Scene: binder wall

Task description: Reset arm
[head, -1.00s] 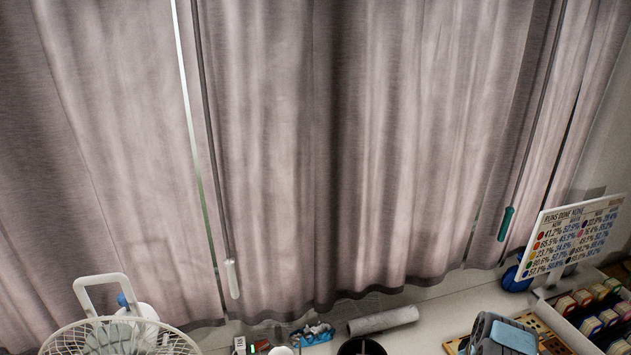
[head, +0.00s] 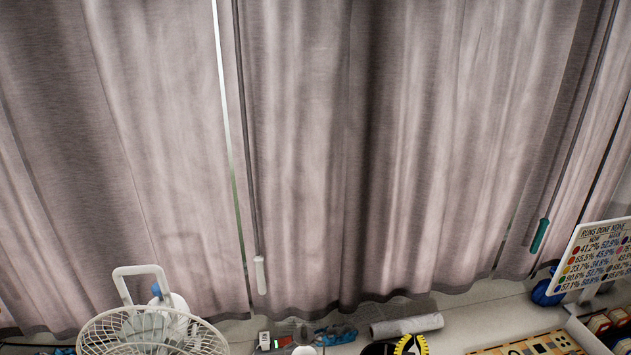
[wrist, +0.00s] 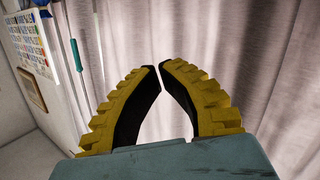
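My gripper (wrist: 159,66) shows in the wrist view, with two curved, ridged yellow fingers that have black inner pads. Its fingertips come almost together, with a thin gap between them and a wider gap nearer the base. Nothing is between the fingers.
Grey-pink curtains (head: 420,150) hang across the back. Along the bottom are a white fan (head: 150,335), a white roll (head: 407,325), a wooden tray (head: 535,343) and a white sign board (head: 597,255). The air before the curtains looks clear.

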